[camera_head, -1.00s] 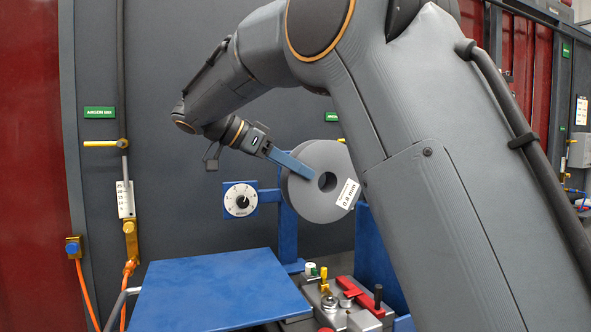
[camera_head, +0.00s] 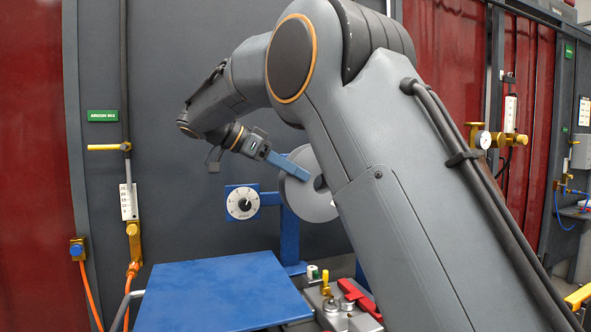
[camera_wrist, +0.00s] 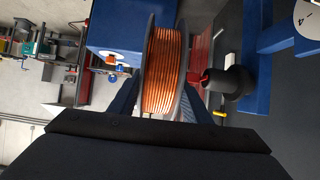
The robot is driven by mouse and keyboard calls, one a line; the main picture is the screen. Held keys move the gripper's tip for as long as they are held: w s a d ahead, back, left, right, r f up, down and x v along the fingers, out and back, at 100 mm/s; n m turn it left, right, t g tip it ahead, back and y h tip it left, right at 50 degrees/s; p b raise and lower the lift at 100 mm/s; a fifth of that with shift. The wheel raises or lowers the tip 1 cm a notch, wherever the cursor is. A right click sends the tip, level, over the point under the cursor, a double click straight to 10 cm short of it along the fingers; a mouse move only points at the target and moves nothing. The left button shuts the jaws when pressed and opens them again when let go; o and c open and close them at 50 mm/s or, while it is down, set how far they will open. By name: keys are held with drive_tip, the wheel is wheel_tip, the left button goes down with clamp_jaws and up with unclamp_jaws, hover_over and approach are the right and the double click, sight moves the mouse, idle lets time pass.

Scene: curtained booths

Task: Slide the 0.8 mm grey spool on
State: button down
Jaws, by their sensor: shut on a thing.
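My gripper (camera_head: 303,172) is shut on the grey spool (camera_head: 302,203), with its blue fingers at the spool's side. The spool hangs in the air beside a blue upright post, and my own arm hides its right part. In the wrist view the spool (camera_wrist: 163,72) shows copper-coloured wire between two grey flanges, between my fingers. A dark stub (camera_wrist: 228,82) with a wider collar sticks out to the right of the spool there. It looks apart from the spool, but the depth between them is hard to tell.
A blue flat table (camera_head: 215,290) lies below on the left. A dial (camera_head: 242,202) on a blue bracket is left of the spool. A fixture with a red clamp (camera_head: 358,298) stands below. A blue box (camera_wrist: 112,25) is beside the spool in the wrist view.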

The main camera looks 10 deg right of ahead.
drive_tip(key=shift+w+a+r+p, duration=0.15)
drive_tip(key=shift+w+p, duration=0.2)
drive_tip(key=shift+w, duration=0.55)
drive_tip(key=shift+b, duration=0.5)
idle(1.4)
drive_tip(key=w+a+p, duration=0.1)
drive_tip(key=w+p, duration=0.6)
drive_tip(key=w, duration=0.1)
drive_tip(key=shift+w+a, duration=0.4)
idle(4.0)
